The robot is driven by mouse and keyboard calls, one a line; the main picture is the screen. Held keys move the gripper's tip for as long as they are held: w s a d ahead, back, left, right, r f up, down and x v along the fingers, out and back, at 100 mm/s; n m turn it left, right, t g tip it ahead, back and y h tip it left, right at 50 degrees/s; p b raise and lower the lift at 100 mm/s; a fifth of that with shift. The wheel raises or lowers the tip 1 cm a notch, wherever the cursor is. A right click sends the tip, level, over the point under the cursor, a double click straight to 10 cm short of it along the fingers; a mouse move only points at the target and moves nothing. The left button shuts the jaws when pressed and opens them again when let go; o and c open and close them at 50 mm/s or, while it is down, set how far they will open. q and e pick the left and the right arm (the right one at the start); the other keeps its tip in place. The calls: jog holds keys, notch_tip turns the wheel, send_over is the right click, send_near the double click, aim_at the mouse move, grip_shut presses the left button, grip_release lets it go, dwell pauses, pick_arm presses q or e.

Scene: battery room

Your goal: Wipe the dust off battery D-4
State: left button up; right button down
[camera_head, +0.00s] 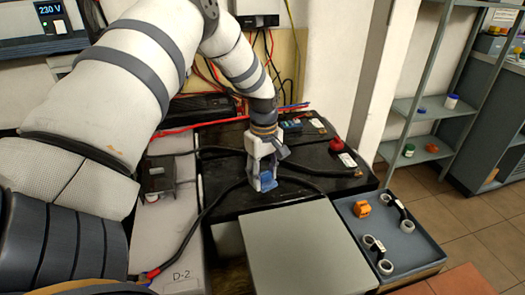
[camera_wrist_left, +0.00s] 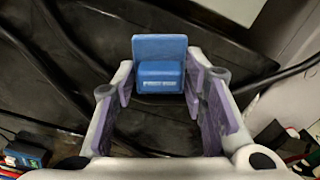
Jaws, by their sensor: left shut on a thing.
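My left gripper (camera_head: 264,178) comes down over the top of a black battery (camera_head: 225,200), with its fingers on either side of a blue block (camera_wrist_left: 161,75). It is shut on this block, which has a flat blue plate and a small pale label. The block's blue also shows low between the fingers in the head view (camera_head: 267,183). The block is at or just above the battery's top; I cannot tell if it touches. I read no D-4 label, and dust is not clear. My right gripper is not in view.
Black cables (camera_head: 222,194) cross the battery top near the gripper. A red cap (camera_head: 337,146) and a blue item (camera_head: 291,125) stand farther back. A grey panel (camera_head: 305,245) is in front. A grey tray (camera_head: 407,243) at right holds an orange item (camera_head: 362,204) and black-and-silver parts. A D-2 label (camera_head: 181,276) is at front left.

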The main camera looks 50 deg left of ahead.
pick_arm(q)
notch_tip(320, 180, up, 2)
jog(key=shift+r, duration=1.3)
jog(key=shift+d, duration=0.1)
